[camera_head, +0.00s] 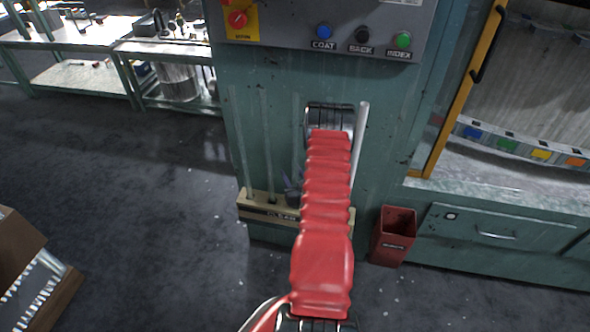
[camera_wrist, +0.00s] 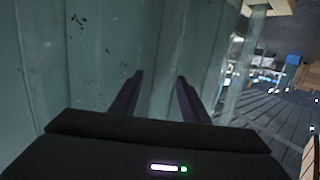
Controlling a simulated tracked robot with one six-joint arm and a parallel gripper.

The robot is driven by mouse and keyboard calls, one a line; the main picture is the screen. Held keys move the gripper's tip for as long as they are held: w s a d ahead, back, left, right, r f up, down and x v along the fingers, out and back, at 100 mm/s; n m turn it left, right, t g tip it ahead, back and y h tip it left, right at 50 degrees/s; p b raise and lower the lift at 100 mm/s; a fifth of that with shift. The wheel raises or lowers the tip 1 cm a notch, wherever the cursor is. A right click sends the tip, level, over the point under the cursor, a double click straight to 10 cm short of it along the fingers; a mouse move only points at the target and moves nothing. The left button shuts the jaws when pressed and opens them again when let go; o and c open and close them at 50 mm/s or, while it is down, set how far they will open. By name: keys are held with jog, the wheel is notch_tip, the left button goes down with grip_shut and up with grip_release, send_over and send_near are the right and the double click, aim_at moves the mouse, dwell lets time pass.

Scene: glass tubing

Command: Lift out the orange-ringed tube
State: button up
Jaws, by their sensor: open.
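Several pale glass tubes (camera_head: 238,140) stand upright along the teal cabinet front, with their lower ends in a tan rack (camera_head: 258,213) marked CLEAN. I cannot make out an orange ring on any of them. My red-sleeved arm covers part of the rack and may hide a tube. One tube stands at the right of the arm. In the wrist view my gripper (camera_wrist: 159,75) is open, its two dark fingers apart and facing the teal panel. Nothing solid is seen between them; faint upright lines there may be glass. In the head view my gripper is mostly hidden by the arm.
The teal cabinet (camera_head: 275,80) carries COAT, BACK and INDEX buttons above. A red bin (camera_head: 393,236) stands on the floor right of the arm. A wooden crate (camera_head: 22,270) is at lower left. Workbenches (camera_head: 165,55) stand behind.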

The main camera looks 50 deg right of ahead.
grip_shut()
dwell(0.3)
jog(key=shift+r, duration=0.15)
notch_tip(320, 180, up, 12)
jog(key=f+v, duration=0.2)
jog(key=v, duration=1.6)
jog(key=shift+f, duration=0.55)
jog(key=shift+s, duration=0.1)
